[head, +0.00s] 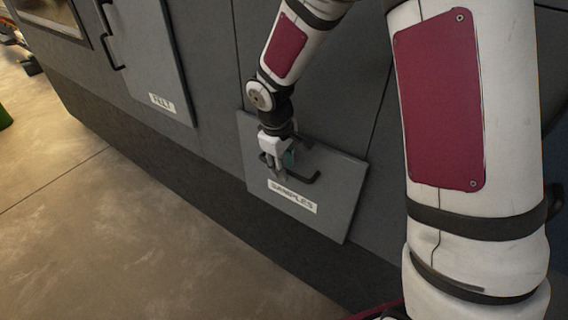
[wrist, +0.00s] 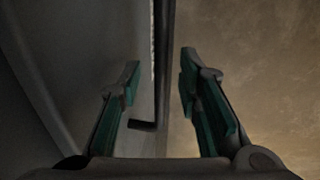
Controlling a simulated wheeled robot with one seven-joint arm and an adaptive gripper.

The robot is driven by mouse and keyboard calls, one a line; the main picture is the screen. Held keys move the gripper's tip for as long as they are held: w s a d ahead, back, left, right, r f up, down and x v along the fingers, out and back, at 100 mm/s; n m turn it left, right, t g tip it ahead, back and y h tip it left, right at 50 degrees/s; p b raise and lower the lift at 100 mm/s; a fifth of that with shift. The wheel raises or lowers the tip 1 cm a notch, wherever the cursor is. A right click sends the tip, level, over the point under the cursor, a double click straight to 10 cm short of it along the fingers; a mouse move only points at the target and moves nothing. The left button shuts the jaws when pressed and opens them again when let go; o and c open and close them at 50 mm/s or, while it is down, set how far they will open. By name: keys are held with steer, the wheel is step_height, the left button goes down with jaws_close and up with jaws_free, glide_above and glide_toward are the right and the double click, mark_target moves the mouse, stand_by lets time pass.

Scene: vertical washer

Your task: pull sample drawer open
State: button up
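The sample drawer (head: 335,205) is a flat grey front labelled "SAMPLES" (head: 292,196), low on the cabinet. It looks flush or nearly flush with the panels around it. Its black bar handle (head: 305,178) crosses the upper part of the front, partly hidden by my gripper (head: 273,165). In the wrist view, my gripper (wrist: 160,85) has its two green-padded fingers spread apart. The dark handle bar (wrist: 162,100) runs between them, with its bent end (wrist: 142,125) turning left. Neither finger visibly touches the bar.
A door labelled "FELT" (head: 161,102) with a long black handle is at the upper left. The tan floor (head: 110,230) is clear in front of the cabinet. A green object (head: 4,118) shows at the far left edge.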

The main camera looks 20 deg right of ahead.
jaws_close()
steer(key=s+a, duration=1.5)
steer(key=a, duration=0.3)
stand_by(0.5)
jaws_free()
steer(key=shift+r, duration=0.1)
step_height(320, 180, up, 12)
steer(key=s+a, duration=0.1)
steer(key=shift+s+a, duration=0.3)
steer(key=shift+a, duration=0.1)
